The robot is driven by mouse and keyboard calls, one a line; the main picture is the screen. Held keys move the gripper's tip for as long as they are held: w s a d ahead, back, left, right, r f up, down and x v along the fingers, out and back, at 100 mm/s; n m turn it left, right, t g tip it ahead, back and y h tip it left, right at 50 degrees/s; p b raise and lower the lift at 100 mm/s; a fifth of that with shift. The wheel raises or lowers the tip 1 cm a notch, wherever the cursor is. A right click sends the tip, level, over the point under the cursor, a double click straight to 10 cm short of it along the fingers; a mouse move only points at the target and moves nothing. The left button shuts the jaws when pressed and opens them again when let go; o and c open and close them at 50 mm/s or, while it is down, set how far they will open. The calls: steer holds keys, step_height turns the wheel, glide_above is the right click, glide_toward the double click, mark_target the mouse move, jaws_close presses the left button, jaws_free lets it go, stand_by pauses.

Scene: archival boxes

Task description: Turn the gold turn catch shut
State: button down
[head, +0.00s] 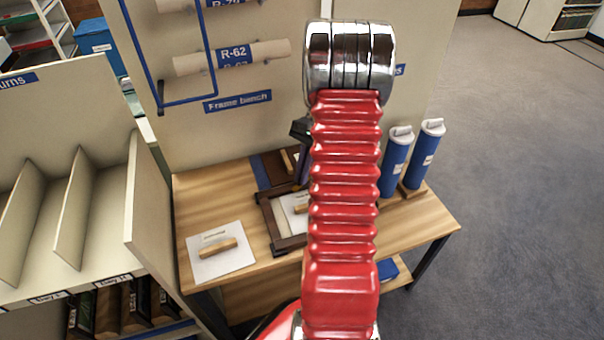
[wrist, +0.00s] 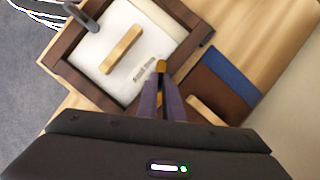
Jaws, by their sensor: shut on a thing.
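The gold turn catch (wrist: 160,66) shows in the wrist view at the inner edge of a dark wooden frame (wrist: 58,62). My gripper (wrist: 160,80) is shut on the catch, its purple fingers hiding part of it. The catch's exact angle is hard to tell. Inside the frame lies a white sheet with a wooden block (wrist: 121,49) on it. In the head view the frame (head: 291,243) lies on the bench, partly hidden by my red arm, and the catch cannot be seen there.
A grey curved piece (wrist: 80,17) sits at the frame's far corner. A brown and blue item (wrist: 222,82) lies beside the frame. On the bench (head: 262,278) are another block on paper (head: 218,248) and two blue tubes (head: 396,165). A panel stands behind.

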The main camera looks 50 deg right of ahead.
steer(key=n, duration=0.2)
steer(key=n+g, duration=0.1)
steer(key=n, duration=0.1)
steer(key=w+n+g+h, duration=0.1)
steer(key=n, duration=0.1)
steer(key=shift+r+n, duration=0.1)
steer(key=shift+n, duration=0.2)
steer(key=n, duration=0.2)
steer(key=n+g+h, duration=0.1)
steer(key=n, duration=0.2)
steer(key=shift+w+a, duration=0.15)
steer(key=shift+h, duration=0.3)
steer(key=c, duration=1.9)
jaws_free()
steer(key=shift+s, duration=0.2)
